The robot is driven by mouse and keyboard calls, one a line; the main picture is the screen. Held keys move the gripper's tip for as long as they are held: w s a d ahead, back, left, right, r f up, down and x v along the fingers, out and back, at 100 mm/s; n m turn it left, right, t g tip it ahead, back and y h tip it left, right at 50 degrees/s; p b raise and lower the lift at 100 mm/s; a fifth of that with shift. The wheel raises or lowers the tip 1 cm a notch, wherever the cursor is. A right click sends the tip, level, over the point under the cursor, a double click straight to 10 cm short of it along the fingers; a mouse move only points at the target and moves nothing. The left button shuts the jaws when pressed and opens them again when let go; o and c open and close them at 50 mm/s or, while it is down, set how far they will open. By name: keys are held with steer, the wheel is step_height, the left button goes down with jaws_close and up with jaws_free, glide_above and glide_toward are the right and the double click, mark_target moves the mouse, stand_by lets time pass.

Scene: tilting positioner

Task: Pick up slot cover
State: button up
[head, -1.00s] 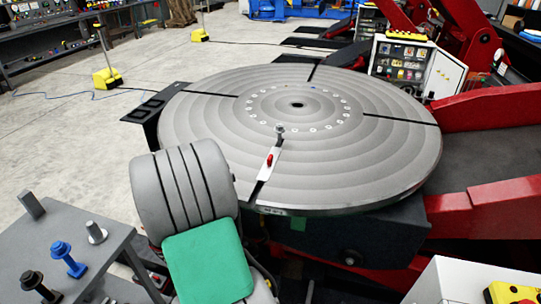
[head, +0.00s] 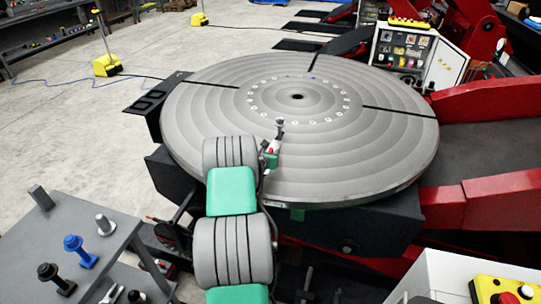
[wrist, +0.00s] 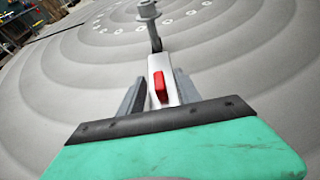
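The slot cover (wrist: 156,64) is a pale strip with a red handle (wrist: 160,87). It lies in a radial slot of the big round table (head: 380,160), and its near part is hidden behind my gripper. In the head view only a bit of the red handle (head: 272,151) shows beside my arm. My gripper (wrist: 159,92) is open in the wrist view, with one grey finger on each side of the cover and its handle. I cannot tell whether the fingers touch it. In the head view my gripper (head: 268,160) is at the near part of the disc.
A grey bolt (wrist: 148,12) stands upright just beyond the cover, also visible in the head view (head: 280,126). A side table (head: 120,250) with blue, black and grey bolts is at lower left. A white box (head: 440,280) with a yellow panel is at lower right.

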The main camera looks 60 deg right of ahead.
steer(key=shift+a, duration=0.1)
steer(key=shift+c, duration=0.4)
jaws_close()
steer(key=shift+r, duration=0.1)
stand_by(0.8)
